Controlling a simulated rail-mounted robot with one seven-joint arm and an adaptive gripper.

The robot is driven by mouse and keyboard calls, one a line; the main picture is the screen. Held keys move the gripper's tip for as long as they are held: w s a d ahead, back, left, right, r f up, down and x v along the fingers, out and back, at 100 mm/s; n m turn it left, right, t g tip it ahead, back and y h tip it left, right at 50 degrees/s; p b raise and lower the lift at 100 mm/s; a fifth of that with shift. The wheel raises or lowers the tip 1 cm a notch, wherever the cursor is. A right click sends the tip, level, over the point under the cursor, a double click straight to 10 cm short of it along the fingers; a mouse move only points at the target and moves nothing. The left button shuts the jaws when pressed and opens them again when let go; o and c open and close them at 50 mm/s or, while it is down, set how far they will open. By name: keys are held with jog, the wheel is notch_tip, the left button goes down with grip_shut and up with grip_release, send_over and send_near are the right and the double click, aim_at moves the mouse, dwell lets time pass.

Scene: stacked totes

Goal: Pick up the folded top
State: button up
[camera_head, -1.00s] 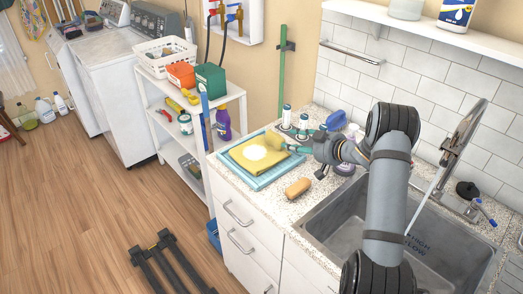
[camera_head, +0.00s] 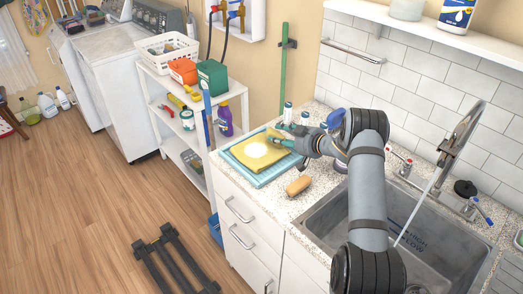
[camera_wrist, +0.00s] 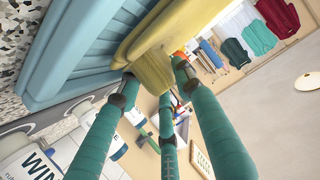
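The folded yellow top (camera_head: 254,152) lies on a flat light-blue stack or tray (camera_head: 265,178) at the left end of the counter. A pale bright patch shows on its upper face. My gripper (camera_head: 285,142) is at the top's right edge. In the wrist view, the teal fingers of my gripper (camera_wrist: 155,80) stand apart around a corner of the yellow top (camera_wrist: 160,68), one near the light-blue layers (camera_wrist: 75,45) and one on the other side. I cannot tell whether they press on the cloth. The top still appears to rest on the blue.
A brown sponge-like item (camera_head: 299,186) lies in front of my gripper. Bottles (camera_head: 288,111) stand behind it. The sink (camera_head: 420,240) is to the right, with water running. A white shelf cart (camera_head: 190,128) stands left of the counter.

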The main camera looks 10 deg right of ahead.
grip_shut()
dwell(0.3)
jog(key=shift+r, duration=0.1)
